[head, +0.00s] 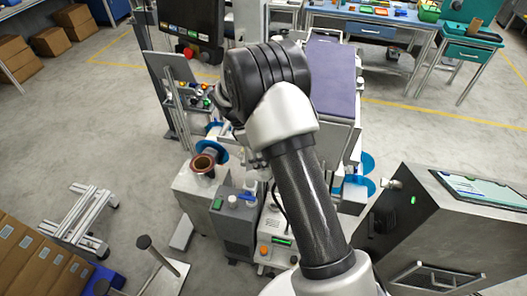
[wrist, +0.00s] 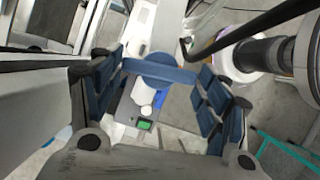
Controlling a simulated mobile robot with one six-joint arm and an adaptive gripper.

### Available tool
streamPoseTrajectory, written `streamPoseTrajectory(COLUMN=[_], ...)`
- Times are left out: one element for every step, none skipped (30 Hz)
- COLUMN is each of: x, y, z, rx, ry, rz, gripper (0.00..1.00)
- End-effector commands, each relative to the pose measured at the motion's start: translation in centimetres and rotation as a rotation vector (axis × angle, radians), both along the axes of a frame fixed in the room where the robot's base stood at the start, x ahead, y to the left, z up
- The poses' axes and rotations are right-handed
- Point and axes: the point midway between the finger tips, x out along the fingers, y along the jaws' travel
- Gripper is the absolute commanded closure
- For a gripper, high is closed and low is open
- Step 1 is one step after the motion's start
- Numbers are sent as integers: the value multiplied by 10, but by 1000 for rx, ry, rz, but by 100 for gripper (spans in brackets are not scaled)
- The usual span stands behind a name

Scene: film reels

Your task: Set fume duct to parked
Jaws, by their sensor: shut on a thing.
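A thin black curved tube (wrist: 250,28) crosses the upper right of the wrist view, beside a dark cylinder with a pale flange (wrist: 232,55).
A panel with buttons (head: 190,97) stands at left. A metal cabinet (head: 450,235) is at right. Open floor (head: 120,150) lies at left.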

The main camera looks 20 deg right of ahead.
Motion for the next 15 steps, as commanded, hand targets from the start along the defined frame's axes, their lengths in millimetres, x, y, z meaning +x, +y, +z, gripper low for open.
streamPoseTrajectory(x=[0, 0, 0, 0, 0, 0, 0, 0, 0, 0, 0, 0, 0, 0, 0], y=[0, 0, 0, 0, 0, 0, 0, 0, 0, 0, 0, 0, 0, 0, 0], z=[1, 1, 1, 1, 0, 0, 0, 0, 0, 0, 0, 0, 0, 0, 0], rx=[0, 1, 0, 0, 1, 1, 1, 1, 1, 1, 1, 1, 1, 1, 1], ry=[2, 1, 1, 1, 0, 0, 0, 0, 0, 1, 0, 0, 0, 0, 0], rz=[-15, -22, -32, -37, -43, -48, -51, -53, -56, -57, -58, -58, -58, -58, -58], gripper=[73, 73, 73, 73, 73, 73, 73, 73, 73, 73, 73, 73, 73, 73, 73])
